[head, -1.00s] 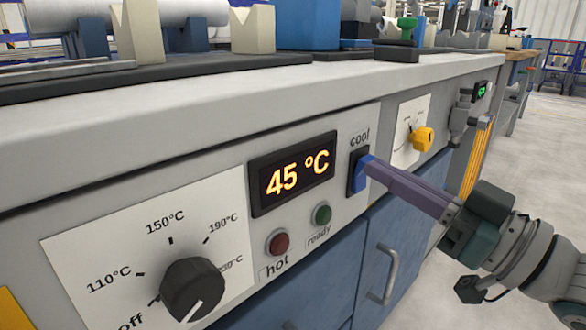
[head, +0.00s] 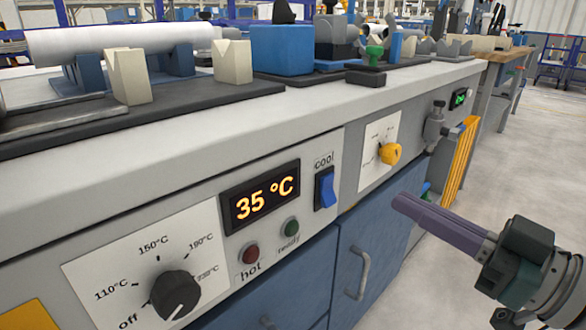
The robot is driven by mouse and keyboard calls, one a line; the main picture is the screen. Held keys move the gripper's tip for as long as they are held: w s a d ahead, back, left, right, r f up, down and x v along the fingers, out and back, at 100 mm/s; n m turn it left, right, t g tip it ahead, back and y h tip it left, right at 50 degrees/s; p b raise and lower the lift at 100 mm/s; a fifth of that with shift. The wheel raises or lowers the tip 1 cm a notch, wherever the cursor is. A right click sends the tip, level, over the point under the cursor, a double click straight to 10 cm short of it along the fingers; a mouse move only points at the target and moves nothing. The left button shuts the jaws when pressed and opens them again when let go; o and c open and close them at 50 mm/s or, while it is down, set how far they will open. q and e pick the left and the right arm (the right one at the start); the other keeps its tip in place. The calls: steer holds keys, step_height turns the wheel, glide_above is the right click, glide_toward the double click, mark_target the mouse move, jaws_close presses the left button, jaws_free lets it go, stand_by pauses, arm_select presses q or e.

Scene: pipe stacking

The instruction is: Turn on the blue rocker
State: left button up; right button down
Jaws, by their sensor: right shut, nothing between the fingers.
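The blue rocker (head: 327,188) sits in a dark frame under the label "cool" on the front panel of the bench. Its lower part stands out toward me. My right gripper (head: 400,203) is shut and empty, with its purple fingers pointing left. It is to the right of the rocker and apart from it. The display (head: 261,197) left of the rocker reads 35 °C. My left gripper is not in view.
A black dial (head: 175,296) with temperature marks, a red "hot" lamp (head: 251,253) and a green "ready" lamp (head: 290,228) are on the panel. A yellow knob (head: 390,153) is to the right. A drawer handle (head: 360,272) juts out below. The floor at right is clear.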

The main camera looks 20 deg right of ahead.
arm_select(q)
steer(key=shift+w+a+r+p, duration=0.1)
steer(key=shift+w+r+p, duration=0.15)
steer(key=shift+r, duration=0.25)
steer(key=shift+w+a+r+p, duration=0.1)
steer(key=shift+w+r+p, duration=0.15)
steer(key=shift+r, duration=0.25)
arm_select(e)
steer(key=s, duration=0.1)
steer(key=s+d, duration=0.1)
steer(key=s+r, duration=0.1)
steer(key=shift+s+d, duration=0.2)
steer(key=shift+s, duration=0.1)
